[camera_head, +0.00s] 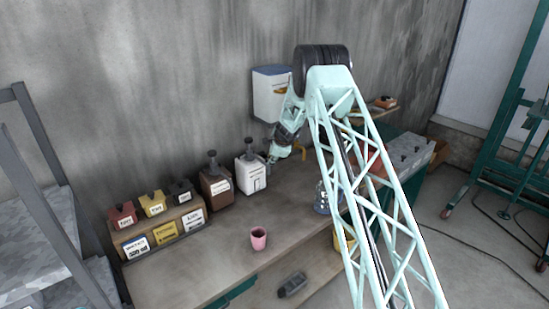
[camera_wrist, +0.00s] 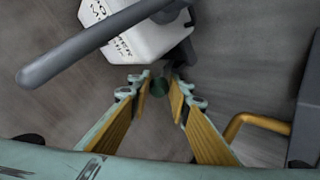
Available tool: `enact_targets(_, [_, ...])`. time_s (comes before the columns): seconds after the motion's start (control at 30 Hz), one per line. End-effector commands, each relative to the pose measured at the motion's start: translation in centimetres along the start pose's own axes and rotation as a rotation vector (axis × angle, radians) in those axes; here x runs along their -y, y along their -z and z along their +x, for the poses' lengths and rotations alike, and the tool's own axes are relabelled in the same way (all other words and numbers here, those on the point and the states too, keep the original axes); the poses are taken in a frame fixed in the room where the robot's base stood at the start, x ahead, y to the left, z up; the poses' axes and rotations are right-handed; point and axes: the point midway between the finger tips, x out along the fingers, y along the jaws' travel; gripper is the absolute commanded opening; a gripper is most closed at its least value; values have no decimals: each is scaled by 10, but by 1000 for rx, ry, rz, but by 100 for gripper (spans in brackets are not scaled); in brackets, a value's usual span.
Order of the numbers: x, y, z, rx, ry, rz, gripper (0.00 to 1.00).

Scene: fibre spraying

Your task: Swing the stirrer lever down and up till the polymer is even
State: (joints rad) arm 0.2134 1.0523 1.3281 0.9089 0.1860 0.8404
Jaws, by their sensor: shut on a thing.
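The white polymer container (camera_head: 250,180) stands on the bench against the wall, with a dark top. In the wrist view the white container (camera_wrist: 135,30) shows part of its label at the top, and a thick grey rod (camera_wrist: 85,48) with a rounded end crosses in front of it. My gripper (camera_wrist: 160,84) has its yellow-padded fingers close about a small dark round end, which looks like the stirrer lever (camera_wrist: 160,88); most of the lever is hidden. In the head view my gripper (camera_head: 272,157) is just right of the container. The polymer inside is not visible.
A brown container (camera_head: 215,187) stands left of the white one, beside a rack of small labelled bins (camera_head: 158,238). A pink cup (camera_head: 259,238) is at the bench front. A white box (camera_head: 271,95) hangs on the wall above. The bench top (camera_head: 205,265) around the cup is clear.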

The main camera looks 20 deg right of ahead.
Motion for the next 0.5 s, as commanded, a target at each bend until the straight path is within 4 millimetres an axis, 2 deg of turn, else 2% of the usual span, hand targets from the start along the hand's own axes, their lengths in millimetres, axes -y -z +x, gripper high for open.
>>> enact_targets(0.03, [26,-9,-12,0,34,-2,0])
enact_targets(0.2, [27,-14,-13,1,35,-1,4])
enact_targets(0.5, [26,-16,-13,2,35,-1,5])
